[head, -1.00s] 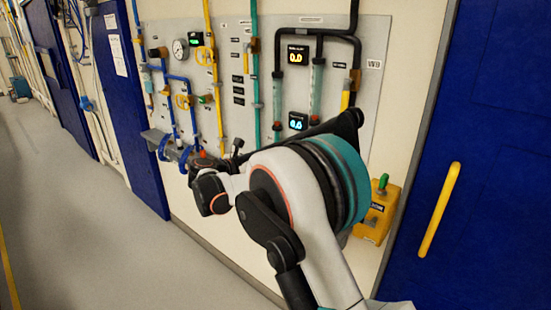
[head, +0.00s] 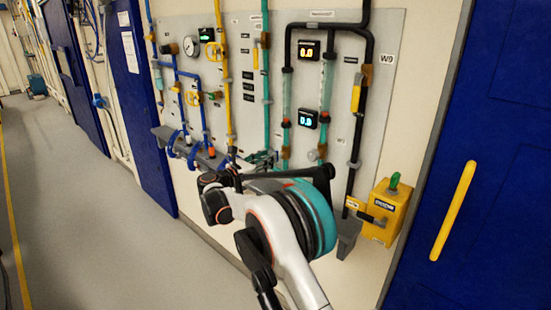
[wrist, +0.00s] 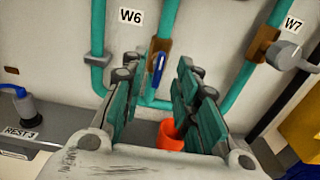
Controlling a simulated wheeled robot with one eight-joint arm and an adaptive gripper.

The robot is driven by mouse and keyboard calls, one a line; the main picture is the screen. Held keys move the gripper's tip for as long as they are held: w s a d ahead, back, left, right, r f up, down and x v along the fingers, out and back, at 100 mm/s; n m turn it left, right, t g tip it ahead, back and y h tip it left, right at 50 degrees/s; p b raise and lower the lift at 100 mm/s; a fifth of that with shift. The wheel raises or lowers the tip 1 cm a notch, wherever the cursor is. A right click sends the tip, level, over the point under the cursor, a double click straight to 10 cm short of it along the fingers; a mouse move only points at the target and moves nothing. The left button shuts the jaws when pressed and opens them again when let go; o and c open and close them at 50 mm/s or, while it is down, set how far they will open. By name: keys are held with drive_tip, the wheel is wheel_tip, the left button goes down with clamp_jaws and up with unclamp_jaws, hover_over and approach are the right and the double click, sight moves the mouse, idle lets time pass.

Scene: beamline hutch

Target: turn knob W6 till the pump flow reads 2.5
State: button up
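The W6 label (wrist: 130,16) is at the top of the wrist view. Below and right of it, a blue lever-like handle (wrist: 158,68) sits at a brown fitting on a teal pipe; I take it as knob W6. My gripper (wrist: 160,80) is open, with teal fingers on either side of the blue handle; contact is not clear. In the head view my gripper (head: 262,158) is at the panel's lower part, partly hidden by my arm. An upper display (head: 308,50) and a lower display (head: 307,118) both seem to read 0.0. I cannot read which is pump flow.
A grey knob (wrist: 285,55) by label W7 is close on the right. An orange cylinder (wrist: 171,136) shows between the finger bases. A shelf with REST 3 (wrist: 22,132) is at lower left. A yellow box (head: 385,212) stands at the panel's lower right. The floor (head: 90,200) is clear.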

drive_tip(key=shift+b+x, duration=0.45)
drive_tip(key=shift+x, duration=2.1)
clamp_jaws()
